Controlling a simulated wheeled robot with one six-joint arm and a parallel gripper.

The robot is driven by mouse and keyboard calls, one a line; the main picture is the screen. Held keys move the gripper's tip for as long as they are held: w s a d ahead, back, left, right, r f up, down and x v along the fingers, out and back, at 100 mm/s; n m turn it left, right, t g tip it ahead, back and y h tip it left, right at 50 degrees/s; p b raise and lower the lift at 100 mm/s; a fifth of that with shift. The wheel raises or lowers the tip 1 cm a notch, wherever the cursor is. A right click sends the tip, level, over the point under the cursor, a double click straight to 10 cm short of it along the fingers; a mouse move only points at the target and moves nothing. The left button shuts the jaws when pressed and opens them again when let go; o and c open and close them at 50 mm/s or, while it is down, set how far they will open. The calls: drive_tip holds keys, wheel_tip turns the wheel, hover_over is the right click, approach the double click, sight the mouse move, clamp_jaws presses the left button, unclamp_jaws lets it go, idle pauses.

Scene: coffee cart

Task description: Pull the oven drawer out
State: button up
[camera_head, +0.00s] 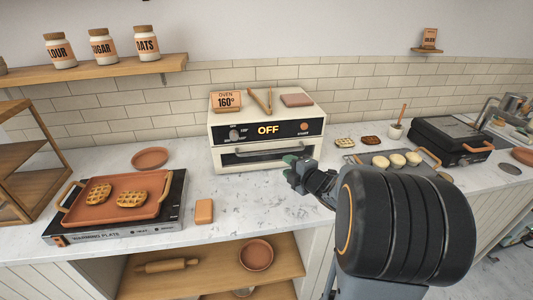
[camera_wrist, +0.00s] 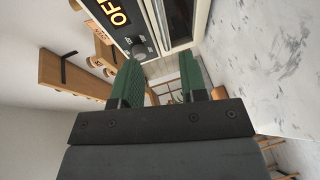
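The oven (camera_head: 268,110) is a cream box on the counter with a black panel reading OFF. Its drawer (camera_head: 250,158) is the low front part, with a pale bar handle (camera_head: 266,152) across it; it looks shut. My gripper (camera_head: 291,162) is at the right part of the drawer front, close to the handle. In the wrist view its two green fingers (camera_wrist: 160,65) stand apart with nothing seen between them. The oven panel with its knob (camera_wrist: 139,51) and the pale handle bar (camera_wrist: 158,28) show just beyond the fingertips. Contact with the handle cannot be told.
A tray of waffles (camera_head: 118,198) on a warming plate stands at the left. A terracotta plate (camera_head: 150,158) and a small orange block (camera_head: 204,211) lie nearer the oven. A muffin tray (camera_head: 375,158) and a black grill (camera_head: 452,140) are at the right. The counter before the oven is clear.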

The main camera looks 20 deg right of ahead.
sight(267, 153)
drive_tip(key=p+x, duration=0.1)
drive_tip(key=x, duration=1.2)
drive_tip(key=shift+w+a, duration=0.15)
drive_tip(key=shift+w, duration=0.1)
drive_tip(key=shift+c, duration=0.3)
clamp_jaws()
